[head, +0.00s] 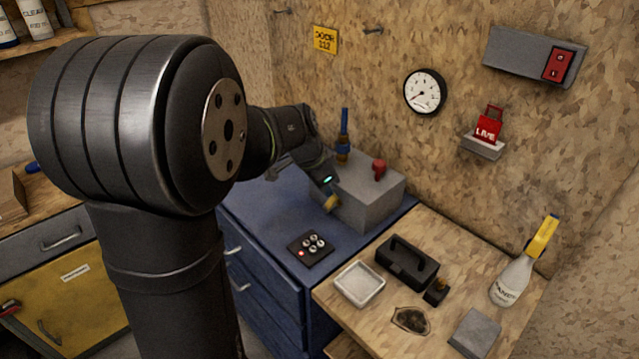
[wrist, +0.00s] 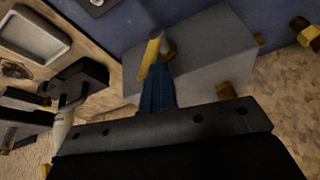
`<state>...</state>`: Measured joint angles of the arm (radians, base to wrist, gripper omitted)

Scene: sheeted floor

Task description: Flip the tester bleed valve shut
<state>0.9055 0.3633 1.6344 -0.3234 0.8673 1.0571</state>
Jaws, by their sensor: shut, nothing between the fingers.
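The tester is a grey box (head: 372,202) on the blue bench, and it also fills the upper middle of the wrist view (wrist: 205,50). A small yellow lever (head: 331,204) is at its front left in the head view; in the wrist view the yellow lever (wrist: 149,70) has a grey round end. My gripper (head: 327,184) is down at the box, close to this lever. In the wrist view its shut fingers (wrist: 165,65) are right beside the lever; I cannot tell whether they touch. A blue upright lever (head: 344,122) on a brass body and a red knob (head: 379,168) are also on the tester.
A black button box (head: 312,247) is on the blue bench top (head: 270,220). To the right, a wooden bench holds a white tray (head: 360,284), a black toolbox (head: 407,261) and a spray bottle (head: 512,280). A gauge (head: 424,92) is on the wall behind.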

